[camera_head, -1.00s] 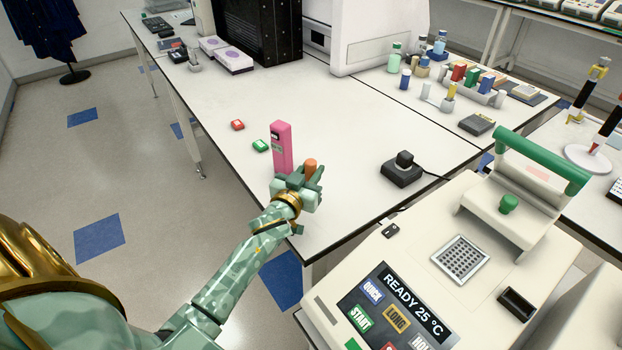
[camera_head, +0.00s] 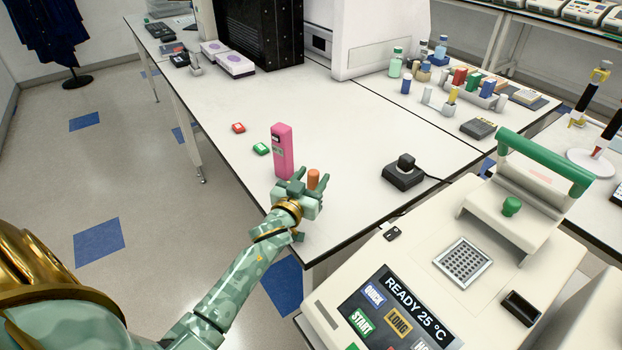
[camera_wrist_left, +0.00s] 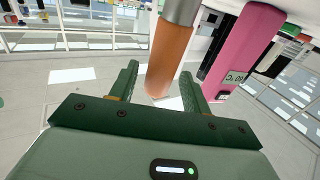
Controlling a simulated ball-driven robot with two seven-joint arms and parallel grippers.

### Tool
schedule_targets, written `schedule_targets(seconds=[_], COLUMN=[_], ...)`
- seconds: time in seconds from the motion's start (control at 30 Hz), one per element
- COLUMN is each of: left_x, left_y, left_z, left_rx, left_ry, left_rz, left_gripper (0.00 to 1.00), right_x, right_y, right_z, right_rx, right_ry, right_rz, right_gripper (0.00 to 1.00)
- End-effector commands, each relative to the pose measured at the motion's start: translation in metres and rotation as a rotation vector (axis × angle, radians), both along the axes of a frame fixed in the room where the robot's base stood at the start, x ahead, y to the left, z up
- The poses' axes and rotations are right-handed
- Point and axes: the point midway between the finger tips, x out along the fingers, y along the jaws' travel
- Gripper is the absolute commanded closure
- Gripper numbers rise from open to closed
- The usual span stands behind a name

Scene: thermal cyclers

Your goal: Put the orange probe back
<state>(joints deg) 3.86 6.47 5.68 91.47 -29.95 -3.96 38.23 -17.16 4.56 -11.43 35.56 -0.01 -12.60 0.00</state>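The orange probe (camera_head: 313,179) stands roughly upright near the front edge of the white bench. My left gripper (camera_head: 312,180) is open, with its fingers on either side of the probe. In the left wrist view the orange probe (camera_wrist_left: 168,58) lies between the spread green fingers (camera_wrist_left: 163,88). A gap shows on its left, and it is close to the right finger. A grey metal part adjoins its orange body there. The pink meter (camera_head: 282,152) stands upright just behind the gripper and shows in the wrist view too (camera_wrist_left: 240,45). The probe's lower part is hidden in the head view. My right gripper is not in view.
A red block (camera_head: 238,128) and a green block (camera_head: 261,149) lie left of the meter. A black device (camera_head: 404,173) sits to the right. A thermal cycler (camera_head: 425,265) reading READY 25 °C fills the front right. Bench between is clear.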

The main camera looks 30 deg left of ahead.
Motion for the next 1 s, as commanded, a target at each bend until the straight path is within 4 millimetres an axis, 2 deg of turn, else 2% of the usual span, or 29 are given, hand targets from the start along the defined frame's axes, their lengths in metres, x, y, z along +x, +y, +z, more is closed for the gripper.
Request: schedule_targets(seconds=[0.03, 0.17, 0.27, 0.37, 0.4, 0.73, 0.9, 1.0], left_x=[-0.003, -0.003, -0.003, -0.004, -0.013, -0.09, -0.114, -0.12], left_y=[-0.002, -0.002, -0.002, -0.002, -0.004, -0.013, -0.016, -0.016], left_z=[-0.013, -0.014, -0.01, 0.005, 0.0, 0.003, 0.004, 0.005], left_rx=[-0.002, -0.002, -0.002, 0.0, -0.004, -0.002, -0.002, -0.002], left_ry=[0.024, 0.026, 0.026, 0.025, 0.028, 0.019, 0.016, 0.014], left_rz=[0.0, 0.0, -0.001, -0.001, -0.001, 0.0, -0.001, 0.0], left_gripper=[0.53, 0.53, 0.53, 0.53, 0.53, 0.53, 0.53, 0.53], right_x=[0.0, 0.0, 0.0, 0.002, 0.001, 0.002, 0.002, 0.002], right_y=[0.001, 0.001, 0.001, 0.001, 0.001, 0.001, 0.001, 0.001], right_z=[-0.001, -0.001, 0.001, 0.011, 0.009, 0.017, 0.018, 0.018], right_rx=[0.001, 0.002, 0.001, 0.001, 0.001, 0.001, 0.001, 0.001], right_ry=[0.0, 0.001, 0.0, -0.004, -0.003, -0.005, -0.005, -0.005], right_rz=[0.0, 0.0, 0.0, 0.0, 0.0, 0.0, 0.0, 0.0], right_gripper=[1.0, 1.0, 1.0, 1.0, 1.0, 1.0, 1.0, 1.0])
